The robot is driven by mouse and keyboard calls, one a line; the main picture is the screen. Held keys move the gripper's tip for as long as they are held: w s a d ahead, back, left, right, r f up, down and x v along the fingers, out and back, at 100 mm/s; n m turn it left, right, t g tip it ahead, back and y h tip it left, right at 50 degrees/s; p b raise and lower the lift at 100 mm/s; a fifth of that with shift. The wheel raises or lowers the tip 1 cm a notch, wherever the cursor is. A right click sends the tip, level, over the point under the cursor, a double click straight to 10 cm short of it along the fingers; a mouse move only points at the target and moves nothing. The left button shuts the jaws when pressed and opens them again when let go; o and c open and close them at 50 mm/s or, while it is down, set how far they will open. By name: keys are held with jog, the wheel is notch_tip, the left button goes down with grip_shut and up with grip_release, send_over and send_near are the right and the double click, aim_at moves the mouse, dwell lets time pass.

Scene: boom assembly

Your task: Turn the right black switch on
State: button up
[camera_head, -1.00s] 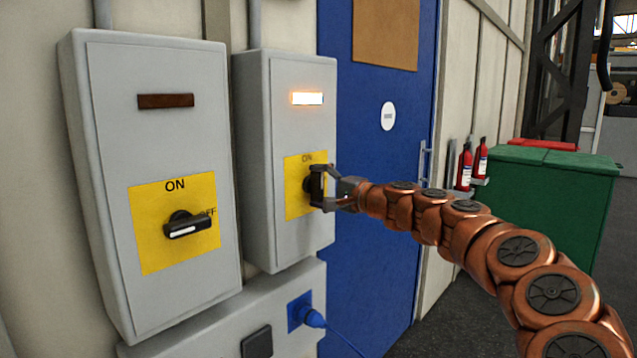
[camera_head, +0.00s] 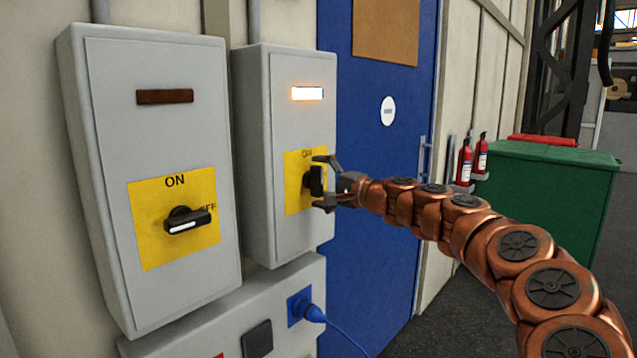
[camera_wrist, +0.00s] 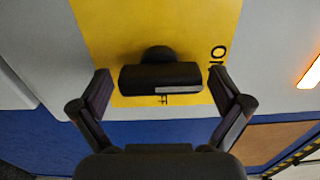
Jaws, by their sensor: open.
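The right black switch (camera_head: 316,180) is on a yellow plate on the right grey box (camera_head: 289,130). Its handle stands upright, and the lamp (camera_head: 307,93) above it glows. In the wrist view the handle (camera_wrist: 160,77) lies across the picture, its white mark at the end towards the "ON" lettering. My gripper (camera_head: 327,183) is open, its fingers above and below the handle with gaps at both ends. In the wrist view my gripper (camera_wrist: 160,92) has one finger on each side, clear of the handle.
The left grey box (camera_head: 155,120) has a black switch (camera_head: 188,222) turned sideways towards "OFF" and a dark lamp (camera_head: 165,97). A blue plug and cable (camera_head: 314,314) sit below. A blue door (camera_head: 375,200), fire extinguishers (camera_head: 464,163) and a green bin (camera_head: 550,195) stand to the right.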

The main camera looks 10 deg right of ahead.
jog(key=v, duration=1.2)
dwell(0.4)
jog(key=shift+a, duration=0.1)
